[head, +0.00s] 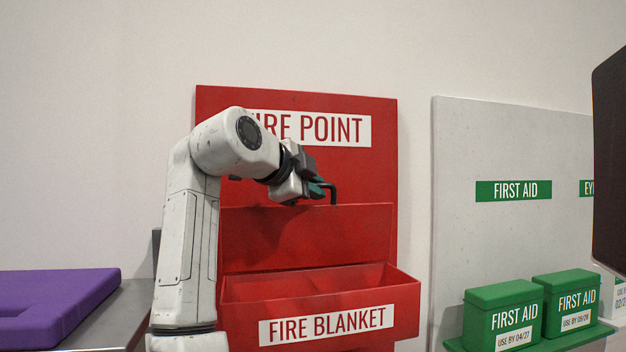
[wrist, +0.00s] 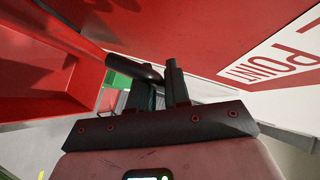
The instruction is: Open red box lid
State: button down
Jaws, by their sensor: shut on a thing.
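The red box (head: 405,296), labelled FIRE BLANKET, is mounted low on a red board. Its lid (head: 350,235) stands up at the back, and the open inside of the box shows in the head view. A dark bent handle (head: 333,192) is at the lid's upper edge. My gripper (head: 322,188) is at this handle, in front of the board. In the wrist view, the handle (wrist: 138,70) runs to my gripper (wrist: 162,80), which is shut on it. The fingers partly hide the grip.
The red FIRE POINT board (head: 380,170) is close behind my gripper. To the right, green FIRST AID boxes (head: 503,312) stand on a green shelf by a grey panel (head: 480,140). A purple slab (head: 60,295) lies on a grey surface at left. A dark panel (head: 610,170) fills the right edge.

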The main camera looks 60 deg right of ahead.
jog(key=shift+w+d, duration=0.25)
dwell(0.3)
jog(key=c, duration=1.2)
grip_release()
jog(key=b+v, duration=0.2)
jog(key=v, duration=0.8)
jog(key=shift+w+a+r+b, duration=0.2)
jog(key=shift+a+b, duration=0.1)
jog(key=shift+b, duration=0.1)
